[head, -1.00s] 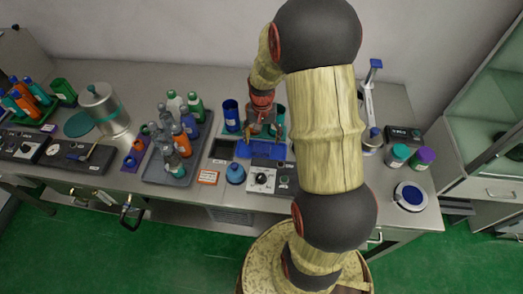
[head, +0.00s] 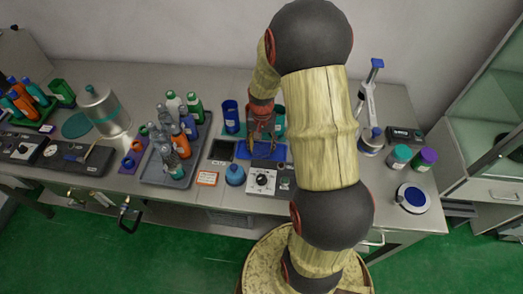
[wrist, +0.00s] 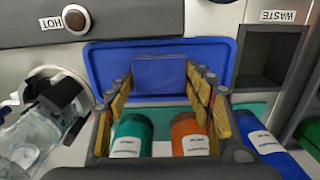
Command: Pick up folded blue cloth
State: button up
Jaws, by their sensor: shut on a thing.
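The folded blue cloth (wrist: 158,72) lies on a shallow blue tray (wrist: 101,72) and shows between my fingertips in the wrist view. My gripper (wrist: 160,82) has one finger at each side edge of the cloth and is shut on it. The cloth still appears flat within the tray; whether it is clear of the tray floor I cannot tell. In the head view my gripper (head: 262,148) is down at the blue tray (head: 282,153), and the fingers partly hide the cloth.
Teal (wrist: 132,138), orange (wrist: 189,136) and blue (wrist: 262,142) containers stand close by my gripper. A dark WASTE bin (wrist: 268,60) is right of the tray. A hot plate with a knob (head: 262,180) sits in front. A grey tray of bottles (head: 178,174) stands left.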

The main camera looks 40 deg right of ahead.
jog(key=c, duration=0.3)
jog(key=shift+r, duration=0.1)
